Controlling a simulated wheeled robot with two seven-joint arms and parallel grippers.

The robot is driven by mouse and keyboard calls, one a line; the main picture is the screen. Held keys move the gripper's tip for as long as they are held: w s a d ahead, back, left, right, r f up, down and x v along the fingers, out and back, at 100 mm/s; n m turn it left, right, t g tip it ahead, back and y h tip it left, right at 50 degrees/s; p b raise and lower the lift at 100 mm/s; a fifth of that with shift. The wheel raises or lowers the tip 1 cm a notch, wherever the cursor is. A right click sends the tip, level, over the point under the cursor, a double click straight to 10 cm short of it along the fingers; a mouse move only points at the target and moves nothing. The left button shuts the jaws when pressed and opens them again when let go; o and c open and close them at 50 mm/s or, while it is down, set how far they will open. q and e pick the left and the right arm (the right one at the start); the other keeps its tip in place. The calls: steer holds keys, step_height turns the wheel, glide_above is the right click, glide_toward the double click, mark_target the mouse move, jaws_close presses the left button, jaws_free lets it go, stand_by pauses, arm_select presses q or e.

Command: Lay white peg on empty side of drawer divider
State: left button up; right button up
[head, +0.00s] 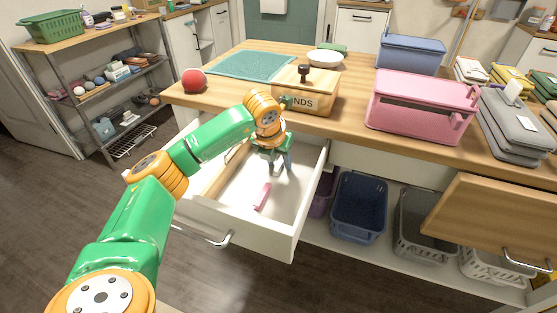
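The white drawer (264,225) is pulled out below the counter. A light wooden strip that looks like the divider (222,173) runs along its left part. A pink peg-like piece (263,197) lies on the drawer floor to the right of the strip. My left gripper (277,164) reaches down into the rear of the drawer, behind the pink piece and apart from it. Its fingers are small and partly hidden by the wrist, so I cannot tell their opening. I cannot make out a white peg. My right gripper is out of view.
A wooden box (303,97) with a dark knob, a red ball (194,80) and a pink bin (420,103) stand on the counter above the drawer. A blue basket (358,207) is on the shelf to the right. Dark floor is clear in front.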

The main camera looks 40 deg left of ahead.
arm_select(q)
steer(key=shift+r, duration=0.4)
steer(key=p+v, duration=0.1)
steer(key=v, duration=1)
steer(key=shift+s+r, duration=0.2)
steer(key=shift+r, duration=0.1)
